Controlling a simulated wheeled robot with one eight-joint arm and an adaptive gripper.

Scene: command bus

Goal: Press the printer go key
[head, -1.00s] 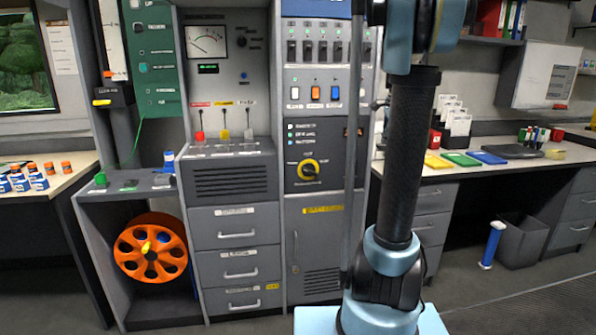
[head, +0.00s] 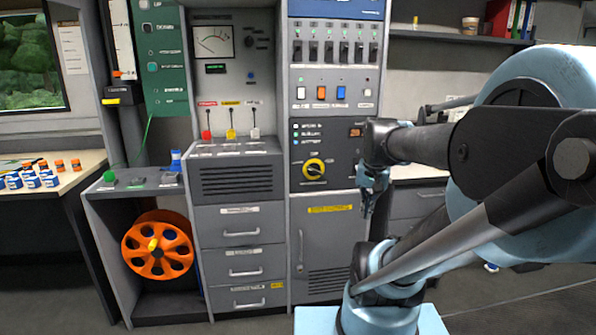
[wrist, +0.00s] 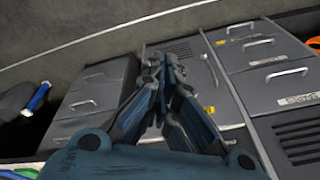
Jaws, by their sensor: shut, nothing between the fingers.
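I cannot tell which control is the printer go key; no readable label marks it. Candidate keys show in the head view: a green button (head: 109,176) on the low grey ledge, and a row of white, orange and blue rocker switches (head: 321,93) on the middle cabinet. My gripper (head: 367,211) hangs pointing down in front of the cabinet's right side, apart from these controls. In the wrist view my gripper (wrist: 165,62) is shut and empty, with drawers and the cabinet front beyond it.
An orange reel (head: 158,246) stands under the ledge. Small bottles (head: 32,180) stand on the left desk. My arm hides much of the right desk.

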